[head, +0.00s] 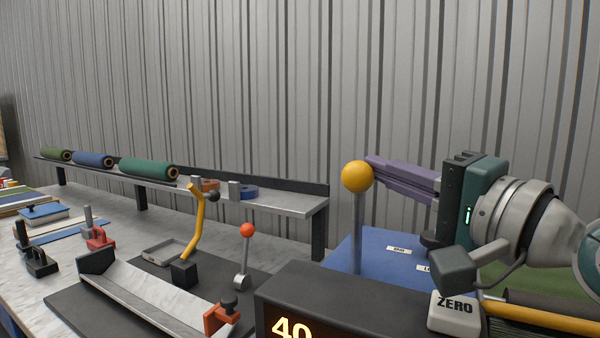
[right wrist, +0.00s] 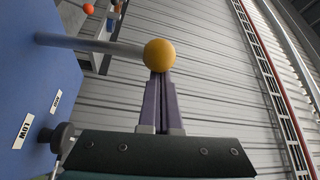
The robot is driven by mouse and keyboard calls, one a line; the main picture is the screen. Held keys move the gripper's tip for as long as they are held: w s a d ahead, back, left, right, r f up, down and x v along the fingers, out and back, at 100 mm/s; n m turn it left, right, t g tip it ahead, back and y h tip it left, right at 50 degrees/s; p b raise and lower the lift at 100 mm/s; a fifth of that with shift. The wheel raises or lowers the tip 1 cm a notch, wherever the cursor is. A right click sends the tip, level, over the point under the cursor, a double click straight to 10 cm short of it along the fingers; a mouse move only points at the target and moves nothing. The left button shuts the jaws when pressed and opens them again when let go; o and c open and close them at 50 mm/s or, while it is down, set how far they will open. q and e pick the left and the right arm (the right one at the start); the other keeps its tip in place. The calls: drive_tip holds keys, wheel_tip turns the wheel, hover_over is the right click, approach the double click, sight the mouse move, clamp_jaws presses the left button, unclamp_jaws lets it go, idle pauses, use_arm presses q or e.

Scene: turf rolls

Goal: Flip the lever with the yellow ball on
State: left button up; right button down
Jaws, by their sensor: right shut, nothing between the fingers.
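The lever is an upright grey rod with a yellow ball (head: 357,176) on top, rising from a blue panel (head: 345,252) right of centre in the head view. My right gripper (head: 372,170) comes in from the right, its purple fingers shut and empty. The fingertips are at the right side of the ball and look to be touching it or very close. In the right wrist view the yellow ball (right wrist: 159,55) sits right at the tips of the closed fingers (right wrist: 160,76), with the rod running left to the blue panel. My left gripper is not in view.
A dark box with a lit "40" display (head: 292,328) stands in front, beside a "ZERO" block (head: 455,308). A smaller red-ball lever (head: 246,231) and a yellow bent handle (head: 195,220) stand to the left. Turf rolls (head: 148,168) lie on a shelf behind.

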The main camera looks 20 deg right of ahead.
sight(361, 179)
drive_tip(key=shift+s+a+p, duration=0.7)
drive_tip(key=shift+s+a, duration=0.1)
drive_tip(key=shift+a, duration=0.2)
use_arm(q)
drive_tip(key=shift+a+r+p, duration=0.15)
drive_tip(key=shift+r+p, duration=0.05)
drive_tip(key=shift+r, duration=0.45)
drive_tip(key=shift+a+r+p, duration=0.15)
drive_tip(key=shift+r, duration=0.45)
use_arm(e)
drive_tip(key=shift+s+a+f, duration=0.3)
drive_tip(key=shift+s+a, duration=0.15)
drive_tip(key=shift+a, duration=0.1)
